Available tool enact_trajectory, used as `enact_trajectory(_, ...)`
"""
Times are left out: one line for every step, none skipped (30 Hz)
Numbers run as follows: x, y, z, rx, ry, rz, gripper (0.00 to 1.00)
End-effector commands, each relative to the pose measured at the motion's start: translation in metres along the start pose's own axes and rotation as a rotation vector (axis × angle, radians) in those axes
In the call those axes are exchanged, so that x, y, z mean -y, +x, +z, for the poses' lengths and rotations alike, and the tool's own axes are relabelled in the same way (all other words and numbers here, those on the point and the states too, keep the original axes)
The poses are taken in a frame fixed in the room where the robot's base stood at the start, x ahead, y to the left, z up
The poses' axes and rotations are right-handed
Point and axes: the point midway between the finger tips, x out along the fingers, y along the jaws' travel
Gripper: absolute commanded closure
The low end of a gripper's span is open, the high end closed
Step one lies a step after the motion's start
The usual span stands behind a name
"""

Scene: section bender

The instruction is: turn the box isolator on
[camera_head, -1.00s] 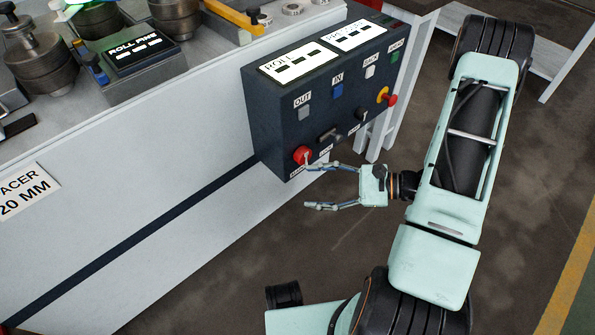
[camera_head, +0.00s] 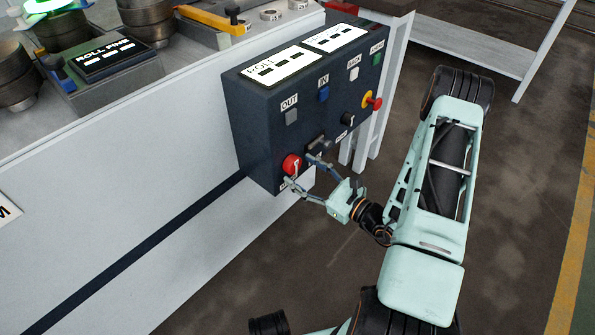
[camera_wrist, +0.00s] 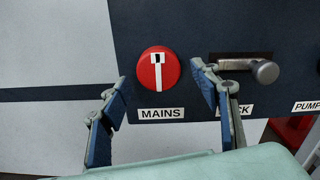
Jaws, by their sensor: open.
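The box isolator is a round red rotary switch (camera_wrist: 158,74) with a white handle bar standing upright, above a "MAINS" label (camera_wrist: 161,114). It sits low on the front of the dark control box (camera_head: 255,130); the red switch also shows in the head view (camera_head: 291,164). My gripper (camera_head: 300,170) is open and empty in front of the box. In the wrist view its two blue-padded fingers (camera_wrist: 160,100) stand apart, one on each side of the MAINS label, with the switch above and between their tips. I cannot tell whether any fingertip touches the box.
A metal lever handle (camera_wrist: 250,68) is right beside the switch, close to the right finger. A black knob (camera_head: 347,118), a red-and-yellow emergency stop (camera_head: 372,101) and several square buttons share the panel. The white machine side (camera_head: 130,190) is to the left. Floor below is clear.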

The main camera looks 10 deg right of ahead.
Motion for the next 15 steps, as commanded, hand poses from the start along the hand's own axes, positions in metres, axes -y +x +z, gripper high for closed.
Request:
enact_trajectory(-0.001,0.007,-0.001,0.002,-0.002,0.003,0.43)
enact_trajectory(-0.001,0.010,-0.001,0.002,-0.001,0.003,0.43)
enact_trajectory(0.000,0.014,-0.001,0.001,-0.001,0.002,0.43)
enact_trajectory(0.000,0.016,-0.001,0.000,-0.001,0.001,0.43)
enact_trajectory(0.000,0.017,-0.001,0.000,-0.001,0.002,0.43)
enact_trajectory(0.000,0.019,-0.001,0.000,-0.001,0.001,0.43)
enact_trajectory(0.000,0.020,-0.001,0.000,-0.001,0.001,0.43)
enact_trajectory(0.000,0.021,0.000,-0.001,-0.001,0.001,0.43)
enact_trajectory(0.000,0.021,0.000,-0.001,-0.001,0.001,0.43)
enact_trajectory(0.000,0.021,0.000,-0.001,-0.001,0.001,0.43)
enact_trajectory(0.000,0.021,0.000,-0.001,-0.001,0.001,0.43)
enact_trajectory(0.000,0.021,0.000,-0.001,-0.001,0.001,0.43)
enact_trajectory(0.000,0.021,0.000,-0.001,-0.001,0.001,0.43)
enact_trajectory(0.000,0.021,0.000,-0.001,-0.001,0.001,0.43)
enact_trajectory(0.000,0.021,0.000,0.000,-0.001,0.001,0.43)
